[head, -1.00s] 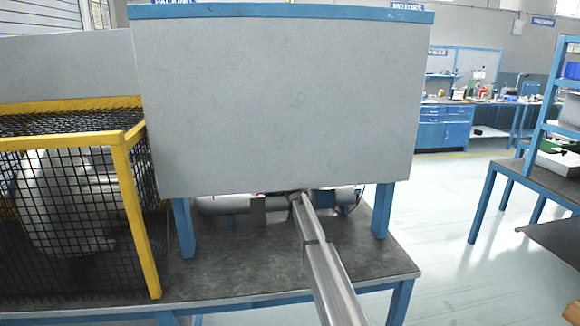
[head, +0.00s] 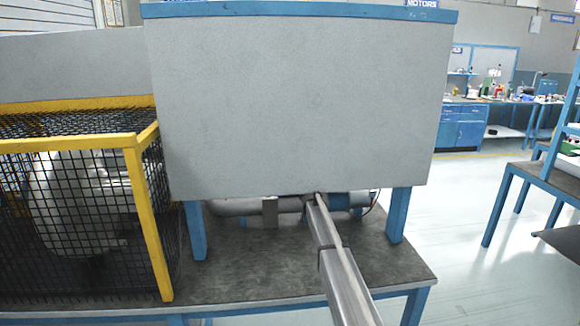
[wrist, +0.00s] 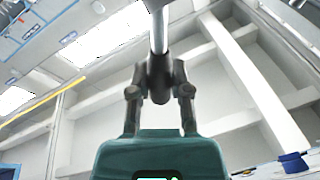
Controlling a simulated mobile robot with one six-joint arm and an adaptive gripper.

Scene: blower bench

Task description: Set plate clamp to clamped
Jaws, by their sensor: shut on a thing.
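In the wrist view my gripper (wrist: 159,92) has its two dark fingers on either side of a dark rounded handle (wrist: 158,68) and is shut on it. A bright metal rod (wrist: 158,30) runs from this handle to the top of the picture. It looks like the lever of the plate clamp, but the clamp's body and its state cannot be made out. In the head view my arm reaches under the grey panel, and the gripper and clamp are hidden there.
A large grey panel (head: 300,105) on blue legs stands over the dark bench top (head: 260,270). Grey pipework (head: 235,206) with a blue section (head: 345,201) lies beneath it. A yellow-framed mesh cage (head: 90,215) stands on the left. Open floor (head: 465,200) lies to the right.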

